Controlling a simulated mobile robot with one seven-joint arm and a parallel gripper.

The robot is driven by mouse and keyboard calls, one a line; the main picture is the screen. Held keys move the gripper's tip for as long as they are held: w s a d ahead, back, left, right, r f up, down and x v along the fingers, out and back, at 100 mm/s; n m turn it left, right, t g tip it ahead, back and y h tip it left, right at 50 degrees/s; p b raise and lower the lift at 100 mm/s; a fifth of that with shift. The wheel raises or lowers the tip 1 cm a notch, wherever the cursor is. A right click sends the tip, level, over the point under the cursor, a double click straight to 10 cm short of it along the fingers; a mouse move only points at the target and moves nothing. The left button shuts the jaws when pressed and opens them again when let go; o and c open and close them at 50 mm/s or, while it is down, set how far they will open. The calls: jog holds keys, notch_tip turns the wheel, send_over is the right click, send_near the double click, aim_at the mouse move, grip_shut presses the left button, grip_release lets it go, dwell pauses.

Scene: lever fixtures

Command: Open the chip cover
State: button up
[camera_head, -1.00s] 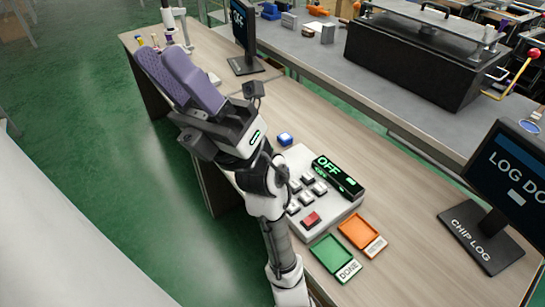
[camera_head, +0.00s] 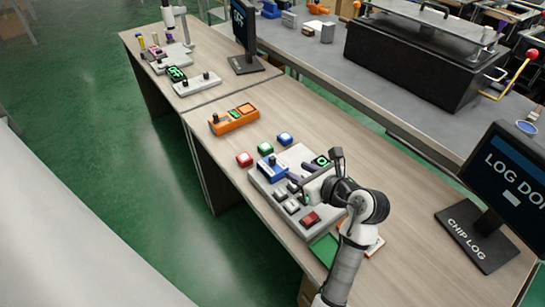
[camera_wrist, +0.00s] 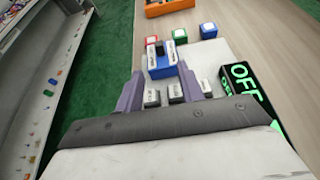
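A light grey fixture (camera_head: 262,188) stands on the wooden bench in the head view. At its far-left corner is a blue block-like part (camera_head: 271,167), which also shows in the wrist view (camera_wrist: 162,72) with pale labelled pieces on it. I cannot tell for sure which piece is the chip cover. My gripper (camera_head: 300,172) is low over the fixture, its purple fingers pointing toward the blue part. In the wrist view my gripper (camera_wrist: 160,76) is open, with the fingers apart and the blue part ahead between their tips. Contact cannot be told.
Several grey keys (camera_head: 291,206) and a red key (camera_head: 310,219) sit on the fixture, beside a black OFF display (camera_wrist: 243,85). An orange box (camera_head: 234,119) is farther off. The CHIP LOG monitor (camera_head: 505,180) stands at right.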

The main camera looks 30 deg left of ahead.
aim_at(274, 159)
jog(key=p+x, duration=0.2)
jog(key=x, duration=1.1)
jog(key=shift+a+r+p, duration=0.1)
jog(key=shift+r+p, duration=0.05)
jog(key=shift+p, duration=0.2)
grip_shut()
